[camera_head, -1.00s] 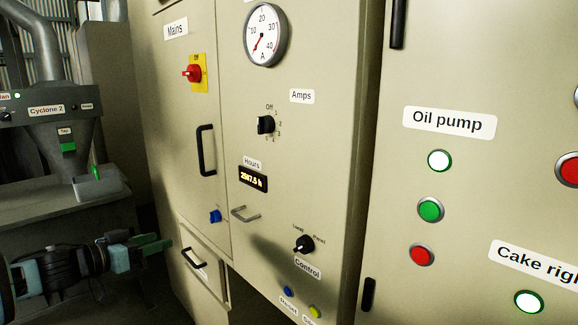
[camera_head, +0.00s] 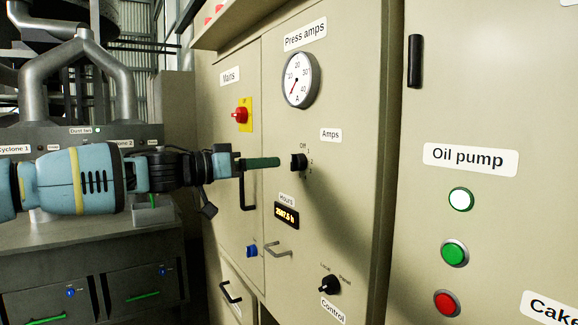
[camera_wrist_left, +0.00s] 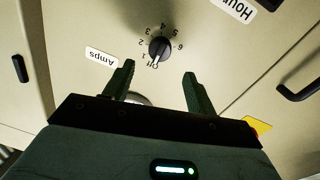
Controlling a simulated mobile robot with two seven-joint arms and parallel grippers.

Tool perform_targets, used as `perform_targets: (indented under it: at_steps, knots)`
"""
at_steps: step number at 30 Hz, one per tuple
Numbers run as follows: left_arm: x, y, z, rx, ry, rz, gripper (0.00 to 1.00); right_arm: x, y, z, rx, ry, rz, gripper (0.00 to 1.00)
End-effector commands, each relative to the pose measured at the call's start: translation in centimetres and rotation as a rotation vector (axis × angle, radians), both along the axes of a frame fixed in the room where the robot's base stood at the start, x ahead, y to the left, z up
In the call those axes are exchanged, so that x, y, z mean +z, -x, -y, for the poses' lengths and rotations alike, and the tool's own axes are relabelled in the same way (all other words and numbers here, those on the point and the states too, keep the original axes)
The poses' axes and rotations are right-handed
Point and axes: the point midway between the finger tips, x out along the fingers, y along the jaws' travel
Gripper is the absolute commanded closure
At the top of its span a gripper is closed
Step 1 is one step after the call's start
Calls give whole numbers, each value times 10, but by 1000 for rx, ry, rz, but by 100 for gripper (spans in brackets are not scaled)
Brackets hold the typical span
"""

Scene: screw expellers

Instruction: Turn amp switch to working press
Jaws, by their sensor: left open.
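The amp switch (camera_head: 298,162) is a black rotary knob below the Amps label (camera_head: 331,135) on the beige cabinet. In the left wrist view the knob (camera_wrist_left: 159,49) has a dial marked Off and numbers up to 6, and its pointer looks turned toward Off. My left gripper (camera_head: 278,163) is just left of the knob in the head view. In the left wrist view its two green fingers (camera_wrist_left: 158,80) are apart and empty, with the knob beyond the gap between their tips. The gripper does not appear to touch the knob. My right gripper is not visible.
The Press amps gauge (camera_head: 300,80) is above the switch. The red mains switch (camera_head: 240,115) and a black door handle (camera_head: 249,188) are to its left. Below are the hours display (camera_head: 287,215) and Control knob (camera_head: 330,285). Oil pump buttons (camera_head: 454,253) are at right.

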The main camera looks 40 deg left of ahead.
Motion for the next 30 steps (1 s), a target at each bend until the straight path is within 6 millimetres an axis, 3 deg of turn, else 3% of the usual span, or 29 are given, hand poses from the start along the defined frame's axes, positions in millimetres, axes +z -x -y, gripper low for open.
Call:
perform_targets:
  at_steps: [6,15,27,30]
  knots:
    - [-6,-27,13,1,-1,-7,44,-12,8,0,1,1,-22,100]
    - [-3,-53,27,-1,0,-4,44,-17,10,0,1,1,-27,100]
    - [-1,-57,30,-1,2,-1,44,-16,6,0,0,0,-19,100]
    - [-1,-57,29,-1,2,-1,55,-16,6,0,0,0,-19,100]
